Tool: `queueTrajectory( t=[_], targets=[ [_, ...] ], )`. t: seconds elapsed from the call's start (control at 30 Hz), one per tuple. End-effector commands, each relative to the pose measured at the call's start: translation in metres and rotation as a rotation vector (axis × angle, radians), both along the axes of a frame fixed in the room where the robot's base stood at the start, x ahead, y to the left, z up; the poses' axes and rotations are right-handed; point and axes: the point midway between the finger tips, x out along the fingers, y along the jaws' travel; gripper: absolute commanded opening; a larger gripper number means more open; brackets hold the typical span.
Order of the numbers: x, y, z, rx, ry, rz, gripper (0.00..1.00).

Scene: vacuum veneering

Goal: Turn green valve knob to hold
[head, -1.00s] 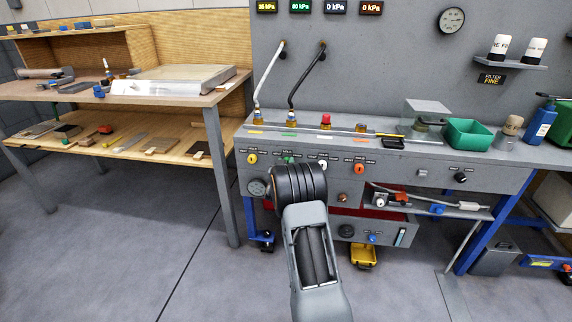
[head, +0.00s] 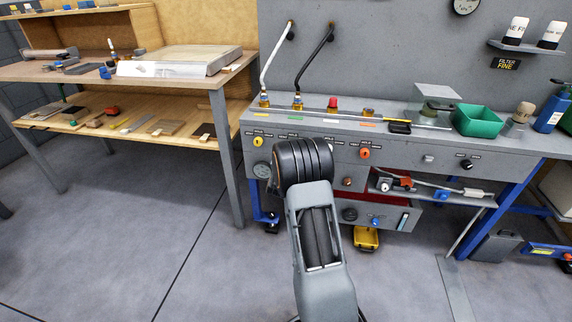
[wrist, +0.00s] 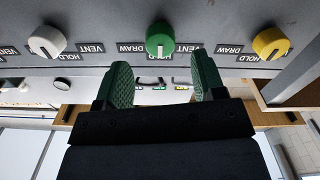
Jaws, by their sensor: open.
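The green valve knob (wrist: 160,38) is at the top middle of the wrist view, which shows the panel upside down. Its pale mark appears to point at the HOLD label below it, with DRAW on the left and VENT on the right. My gripper (wrist: 162,72) is open and empty, its green fingers spread to either side below the knob and apart from it. In the head view my arm hides the green knob and my gripper.
A white knob (wrist: 47,40) and a yellow knob (wrist: 271,42) flank the green one. The yellow knob (head: 258,142) and an orange knob (head: 365,153) show on the bench front in the head view. Two hose pipes (head: 318,58) rise above the bench top. The floor in front is clear.

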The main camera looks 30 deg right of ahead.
Motion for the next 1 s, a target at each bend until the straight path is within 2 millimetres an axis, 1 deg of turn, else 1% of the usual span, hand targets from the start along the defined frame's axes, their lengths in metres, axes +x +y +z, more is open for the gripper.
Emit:
queueTrajectory(
  t=[0.03, 0.2, 0.43, 0.63, 1.0],
  targets=[
    [-0.008, 0.008, 0.003, 0.001, 0.001, 0.002, 0.63],
    [-0.032, 0.031, 0.002, 0.000, 0.001, 0.002, 0.63],
    [-0.055, 0.052, 0.001, 0.000, 0.002, 0.001, 0.63],
    [-0.063, 0.059, 0.000, -0.001, -0.001, -0.001, 0.63],
    [-0.063, 0.060, 0.000, 0.000, 0.000, -0.001, 0.63]
  ],
)
